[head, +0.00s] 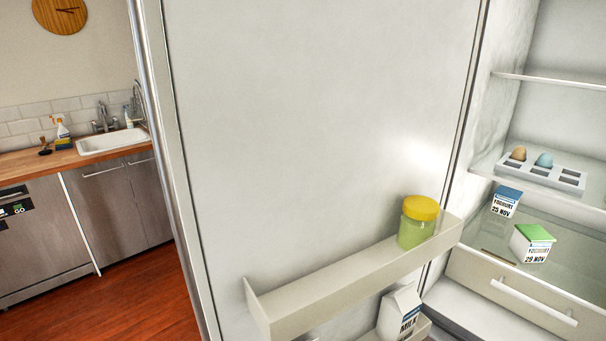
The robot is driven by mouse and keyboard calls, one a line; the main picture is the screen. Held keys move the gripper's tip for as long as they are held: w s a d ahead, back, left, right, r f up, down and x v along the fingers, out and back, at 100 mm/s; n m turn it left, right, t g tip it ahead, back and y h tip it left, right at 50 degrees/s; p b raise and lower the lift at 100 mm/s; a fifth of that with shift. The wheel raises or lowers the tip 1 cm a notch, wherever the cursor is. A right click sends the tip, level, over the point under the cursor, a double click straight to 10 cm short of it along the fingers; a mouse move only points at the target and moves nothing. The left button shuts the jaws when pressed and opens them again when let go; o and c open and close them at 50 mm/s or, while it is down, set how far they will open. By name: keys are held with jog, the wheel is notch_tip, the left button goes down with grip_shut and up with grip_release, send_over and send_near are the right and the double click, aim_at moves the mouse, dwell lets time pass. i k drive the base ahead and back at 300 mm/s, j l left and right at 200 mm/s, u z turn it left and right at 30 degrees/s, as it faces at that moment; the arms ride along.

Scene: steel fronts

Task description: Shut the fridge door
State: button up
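The fridge door (310,130) stands wide open and fills the middle of the head view, its white inner face toward me. Its metal outer edge (163,120) runs down the left side. An upper door shelf (345,280) holds a jar with a yellow lid (419,222). A milk carton (399,313) stands on a lower door shelf, partly cut off by the frame. The open fridge interior (570,55) is at the right. My gripper is not in view.
At left are a wooden counter (60,158), a sink (112,142), steel fronts (110,205) and bare wooden floor (130,300).

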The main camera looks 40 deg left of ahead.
aim_at(290, 139)
jog(key=k+j+z, duration=0.1)
jog(key=j, duration=0.3)
jog(key=k+j+z, duration=0.1)
jog(key=j, duration=0.3)
jog(key=k+j+z, duration=0.1)
jog(key=j, duration=0.3)
jog(key=k+j+z, duration=0.1)
jog(key=j, duration=0.3)
jog(key=k+j+z, duration=0.1)
jog(key=j, duration=0.25)
jog(key=k+j, duration=0.25)
jog(key=k+j+z, duration=0.15)
jog(key=j, duration=0.35)
jog(key=i+j+z, duration=0.15)
jog(key=j, duration=0.5)
jog(key=l+u, duration=0.1)
jog(key=u, duration=0.25)
jog(key=k+l+u, duration=0.1)
jog(key=u, duration=0.25)
jog(key=l+u, duration=0.1)
jog(key=u, duration=0.25)
jog(key=k, duration=0.05)
